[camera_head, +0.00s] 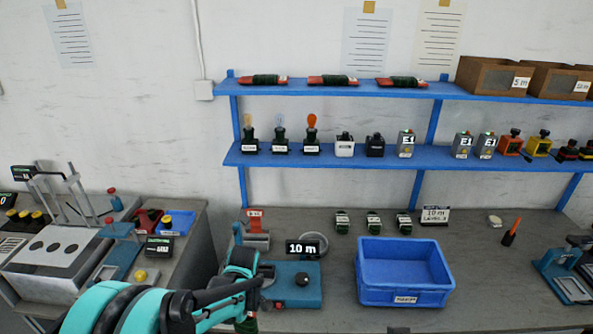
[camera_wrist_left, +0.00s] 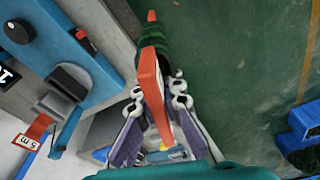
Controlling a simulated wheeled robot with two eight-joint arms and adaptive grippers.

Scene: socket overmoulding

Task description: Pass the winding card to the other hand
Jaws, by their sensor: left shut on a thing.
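The winding card (camera_wrist_left: 152,85) is a flat orange-red card with dark green cable wound around its far end. In the left wrist view my left gripper (camera_wrist_left: 157,104) is shut on it, with a finger on either side of the card. The card points away from the gripper, over the floor beside the bench edge. In the head view my left arm covers the bottom left, and the held card is mostly hidden or cut off at the bottom edge. My right gripper is not in view.
A blue bin (camera_head: 403,294) stands on the bench, right of a blue device with a "10 m" display (camera_head: 303,248). Several similar red-and-green wound cards (camera_head: 333,80) lie on the upper blue shelf (camera_head: 290,89).

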